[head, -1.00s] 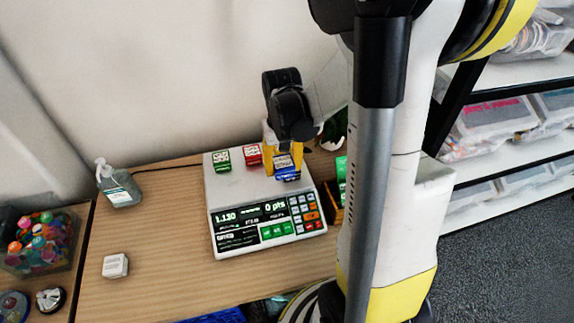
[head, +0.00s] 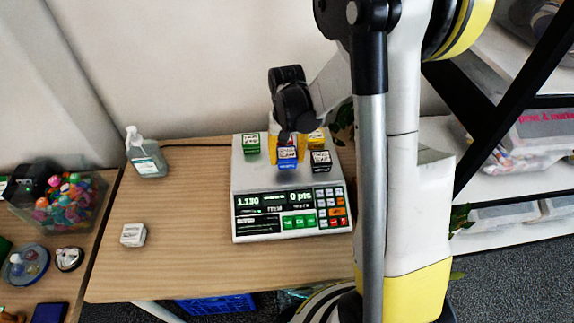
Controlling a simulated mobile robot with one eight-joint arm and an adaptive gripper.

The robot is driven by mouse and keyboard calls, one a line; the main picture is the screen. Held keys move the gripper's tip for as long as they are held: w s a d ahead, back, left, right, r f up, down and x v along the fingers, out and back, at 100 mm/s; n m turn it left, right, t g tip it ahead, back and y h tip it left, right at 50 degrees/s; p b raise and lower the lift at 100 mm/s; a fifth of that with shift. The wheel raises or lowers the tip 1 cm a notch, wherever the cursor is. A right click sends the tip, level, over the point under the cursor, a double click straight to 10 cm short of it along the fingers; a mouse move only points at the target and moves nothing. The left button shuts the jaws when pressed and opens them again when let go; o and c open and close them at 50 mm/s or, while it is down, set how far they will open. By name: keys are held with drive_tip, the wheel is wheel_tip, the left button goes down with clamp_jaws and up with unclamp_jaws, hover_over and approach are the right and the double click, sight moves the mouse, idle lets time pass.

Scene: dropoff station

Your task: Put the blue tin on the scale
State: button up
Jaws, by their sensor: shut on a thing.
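The blue tin (head: 288,162) has a white label on top. It is between the yellow fingers of my gripper (head: 288,153), which is shut on it, over the middle of the scale's pan. I cannot tell whether the tin touches the pan. The white scale (head: 241,181) stands on the wooden table, with its display and keypad at the front. The display appears to read 1.130 and 0 pts. My dark wrist hides part of the pan behind the tin.
On the scale are a green tin (head: 251,144) at left, a black tin (head: 321,161) at right and a yellow tin (head: 316,136) behind. A sanitizer bottle (head: 146,156) and white box (head: 133,235) stand left. The table (head: 190,215) is clear between them and the scale.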

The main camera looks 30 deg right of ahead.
sight(287, 163)
drive_tip(key=shift+o, duration=0.2)
drive_tip(key=shift+f+b, duration=0.45)
drive_tip(key=shift+f, duration=0.95)
drive_tip(key=shift+c, duration=0.2)
drive_tip(key=shift+f, duration=0.2)
drive_tip(key=o, duration=1.3)
